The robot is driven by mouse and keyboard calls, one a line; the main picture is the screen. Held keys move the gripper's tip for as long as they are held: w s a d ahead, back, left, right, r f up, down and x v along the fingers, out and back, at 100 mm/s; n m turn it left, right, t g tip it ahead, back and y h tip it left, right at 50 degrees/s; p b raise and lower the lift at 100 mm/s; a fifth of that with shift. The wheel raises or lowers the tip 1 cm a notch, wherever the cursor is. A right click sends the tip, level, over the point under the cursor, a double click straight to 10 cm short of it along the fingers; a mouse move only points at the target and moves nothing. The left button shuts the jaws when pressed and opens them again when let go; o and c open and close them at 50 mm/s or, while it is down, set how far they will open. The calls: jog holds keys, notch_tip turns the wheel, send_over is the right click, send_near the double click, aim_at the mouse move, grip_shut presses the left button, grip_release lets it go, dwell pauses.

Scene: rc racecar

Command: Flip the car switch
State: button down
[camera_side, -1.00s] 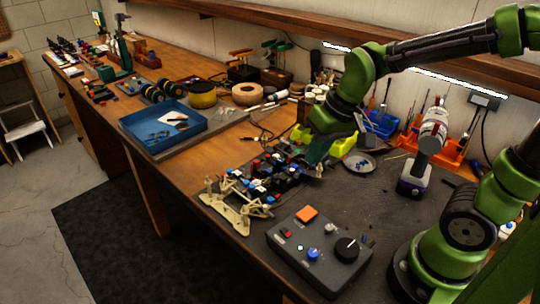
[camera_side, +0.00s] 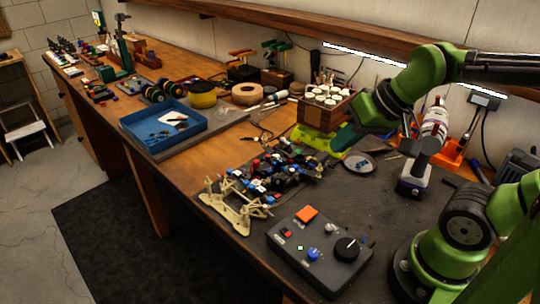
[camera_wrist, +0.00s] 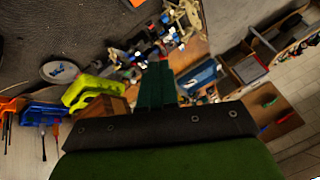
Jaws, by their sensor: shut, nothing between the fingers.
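The racecar (camera_side: 268,178), an open chassis with blue, red, white and black parts and a cream front frame, sits on the dark mat near the bench's front edge. It also shows, blurred, in the wrist view (camera_wrist: 150,45). A separate switch on it is too small to make out. My gripper (camera_side: 341,142) is in the air behind and to the right of the car, apart from it, near the yellow-green tool. In the wrist view my green gripper fingers (camera_wrist: 156,82) are together and empty, pointing towards the car and covering part of the view beyond.
A grey control box (camera_side: 318,250) with an orange button and knobs stands in front. A yellow-green tool (camera_side: 318,138), a round dish (camera_side: 360,164), a jar crate (camera_side: 325,108) and an upright drill (camera_side: 418,160) are near my arm. A blue tray (camera_side: 150,145) is to the left.

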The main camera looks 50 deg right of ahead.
jog(key=w+d+f+n+g, duration=0.2)
jog(key=w+f+n+g, duration=0.25)
jog(key=w, duration=0.35)
jog(key=n+g+y, duration=0.2)
jog(key=n, duration=1.6)
send_over(277, 196)
jog(key=d, duration=0.4)
jog(key=shift+f, duration=1.35)
jog(key=x, duration=0.4)
jog(key=d+x, duration=0.1)
jog(key=x, duration=0.8)
jog(key=shift+w+d+f, duration=0.1)
jog(key=shift+d+f, duration=0.05)
jog(key=shift+f, duration=0.05)
jog(key=shift+f+h, duration=0.3)
jog(key=shift+f, duration=0.2)
